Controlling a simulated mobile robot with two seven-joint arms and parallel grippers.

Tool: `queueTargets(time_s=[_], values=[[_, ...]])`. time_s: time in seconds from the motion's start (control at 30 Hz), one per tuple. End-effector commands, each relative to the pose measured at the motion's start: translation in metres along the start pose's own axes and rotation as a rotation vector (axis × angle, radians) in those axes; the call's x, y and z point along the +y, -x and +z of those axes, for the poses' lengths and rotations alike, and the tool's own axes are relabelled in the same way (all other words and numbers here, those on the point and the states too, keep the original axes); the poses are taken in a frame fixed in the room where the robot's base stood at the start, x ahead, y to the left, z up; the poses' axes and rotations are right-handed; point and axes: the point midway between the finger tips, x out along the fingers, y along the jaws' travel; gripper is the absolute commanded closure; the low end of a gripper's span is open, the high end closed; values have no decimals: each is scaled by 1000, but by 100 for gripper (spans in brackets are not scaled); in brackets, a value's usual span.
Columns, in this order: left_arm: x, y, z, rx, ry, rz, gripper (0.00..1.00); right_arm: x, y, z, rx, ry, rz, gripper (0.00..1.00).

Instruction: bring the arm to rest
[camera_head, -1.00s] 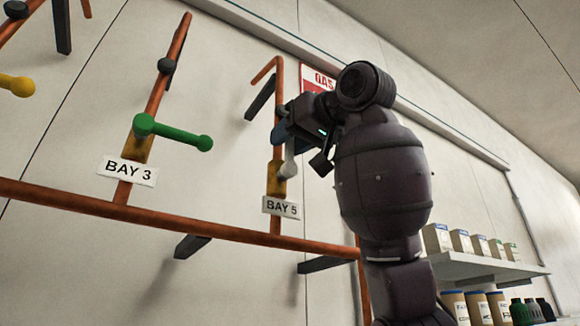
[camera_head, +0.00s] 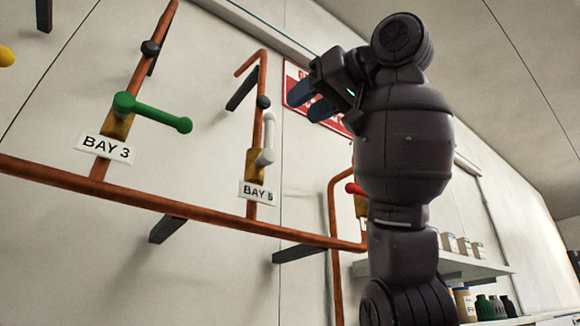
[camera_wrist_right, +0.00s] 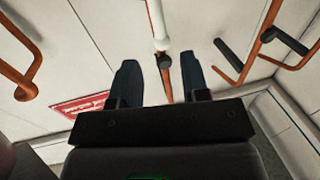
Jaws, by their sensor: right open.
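My right gripper (camera_head: 312,101) is raised at the upper middle of the head view, to the right of the white valve handle. Its two blue fingers are apart with nothing between them. In the right wrist view the gripper (camera_wrist_right: 160,85) also shows spread, empty fingers, with a copper pipe and the white handle beyond them. The white handle (camera_head: 268,137) at BAY 5 points up along its pipe, apart from the fingers. My right arm stands upright and hides part of the wall and shelf. My left gripper is not in view.
A green handle (camera_head: 152,112) at BAY 3 sticks out to the right. A red handle (camera_head: 354,188) shows partly behind my arm. A copper pipe (camera_head: 140,204) runs along the wall. A red and white sign (camera_head: 296,86) is behind the gripper. A shelf (camera_head: 470,267) holds containers at lower right.

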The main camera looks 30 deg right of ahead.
Motion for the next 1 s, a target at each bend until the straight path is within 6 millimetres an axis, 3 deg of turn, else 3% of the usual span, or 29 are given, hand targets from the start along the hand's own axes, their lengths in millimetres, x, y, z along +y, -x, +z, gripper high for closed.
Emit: queueTargets(time_s=[0.2, 0.8, 1.0], values=[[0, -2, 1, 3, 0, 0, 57, 0, 13, 0, 0, 0, 0, 58], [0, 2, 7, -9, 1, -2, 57, 0, 13, 0, 0, -1, 0, 58], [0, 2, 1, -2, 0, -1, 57, 6, -10, 15, -9, -75, 43, 58]])
